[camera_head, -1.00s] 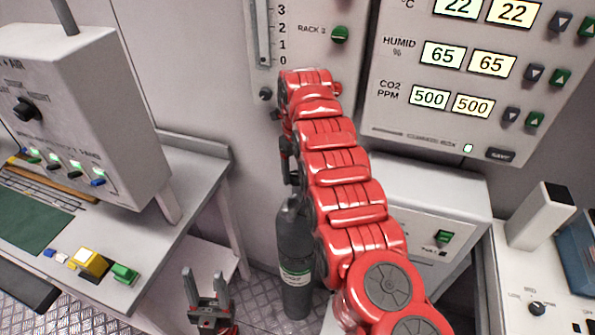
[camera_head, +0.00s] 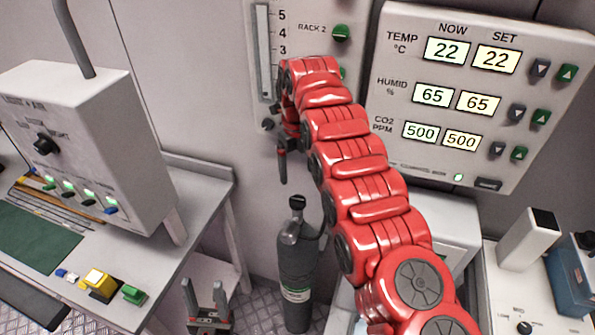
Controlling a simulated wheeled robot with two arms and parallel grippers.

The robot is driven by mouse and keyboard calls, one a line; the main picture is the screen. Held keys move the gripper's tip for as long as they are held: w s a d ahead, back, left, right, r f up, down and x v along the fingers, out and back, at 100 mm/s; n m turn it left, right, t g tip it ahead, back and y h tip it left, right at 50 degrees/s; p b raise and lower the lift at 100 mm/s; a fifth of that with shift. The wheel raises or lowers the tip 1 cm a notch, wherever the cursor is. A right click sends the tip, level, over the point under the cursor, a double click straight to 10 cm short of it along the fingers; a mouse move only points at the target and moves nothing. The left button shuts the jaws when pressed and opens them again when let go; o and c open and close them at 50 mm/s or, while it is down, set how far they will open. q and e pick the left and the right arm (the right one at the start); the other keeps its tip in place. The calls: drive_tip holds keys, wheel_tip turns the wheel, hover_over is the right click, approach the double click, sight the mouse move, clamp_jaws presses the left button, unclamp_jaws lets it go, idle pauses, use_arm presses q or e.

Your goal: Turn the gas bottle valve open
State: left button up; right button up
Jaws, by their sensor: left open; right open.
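The dark grey gas bottle (camera_head: 297,268) stands upright on the floor against the back wall. Its black valve knob (camera_head: 297,202) is on top and in plain view, with a hose or tube at its right side. My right gripper (camera_head: 283,170) hangs from the end of my red arm, above and slightly left of the valve, and appears apart from it. It is open and seen edge-on, so the gap between its fingers is hard to see. My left gripper (camera_head: 207,298) is at the bottom, left of the bottle, open and empty, fingers pointing up.
A desk (camera_head: 200,200) with a grey control box (camera_head: 95,150) is on the left. A display panel (camera_head: 455,95) and a rack gauge (camera_head: 265,50) are on the wall behind my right arm. A white unit (camera_head: 450,240) stands right of the bottle, partly hidden by that arm.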

wheel_tip(320, 180, up, 7)
drive_tip(key=p, duration=0.5)
